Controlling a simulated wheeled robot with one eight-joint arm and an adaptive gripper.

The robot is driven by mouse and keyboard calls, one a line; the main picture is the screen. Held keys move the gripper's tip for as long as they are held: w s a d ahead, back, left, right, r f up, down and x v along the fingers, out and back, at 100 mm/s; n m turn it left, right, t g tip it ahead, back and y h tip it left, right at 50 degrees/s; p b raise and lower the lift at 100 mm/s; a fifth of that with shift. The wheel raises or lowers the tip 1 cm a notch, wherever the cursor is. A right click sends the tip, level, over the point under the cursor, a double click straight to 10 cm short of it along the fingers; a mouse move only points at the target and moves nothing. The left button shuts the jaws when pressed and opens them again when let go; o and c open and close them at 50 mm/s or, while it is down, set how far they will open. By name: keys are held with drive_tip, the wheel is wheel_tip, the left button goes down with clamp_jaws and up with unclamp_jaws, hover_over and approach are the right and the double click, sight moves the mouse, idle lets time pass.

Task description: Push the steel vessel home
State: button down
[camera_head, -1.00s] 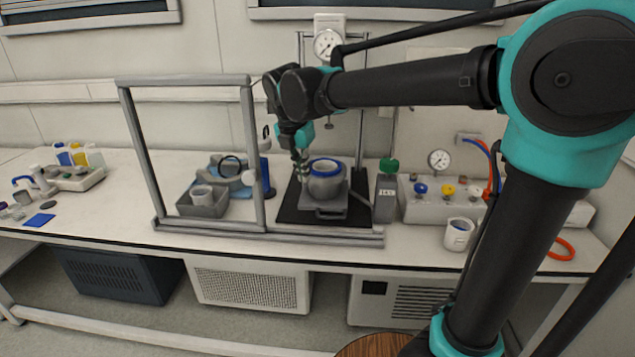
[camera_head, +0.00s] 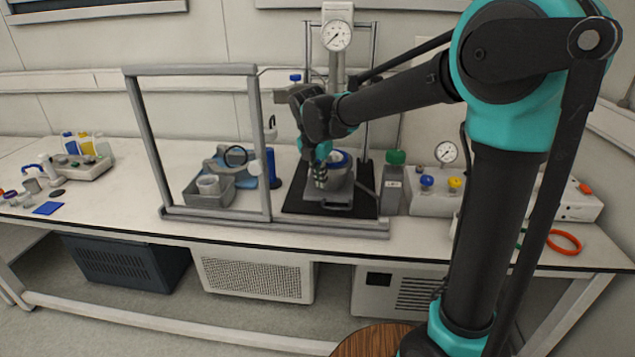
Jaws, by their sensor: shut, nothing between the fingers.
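The steel vessel (camera_head: 341,183) is a grey pot with a blue ring at its top. My gripper (camera_head: 320,184) is shut and empty, pointing down at the front left of the vessel. It overlaps the vessel in this view and hides part of its wall and ring. I cannot tell whether the fingers touch it.
A grey sliding-screen frame (camera_head: 262,140) stands left of the vessel. A grey bin with a white cup (camera_head: 208,184) sits behind it. A green-capped bottle (camera_head: 392,186) stands close on the right. The valve panel (camera_head: 427,203) is farther right, partly behind my arm.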

drive_tip(key=w, duration=1.3)
drive_tip(key=shift+d, duration=0.2)
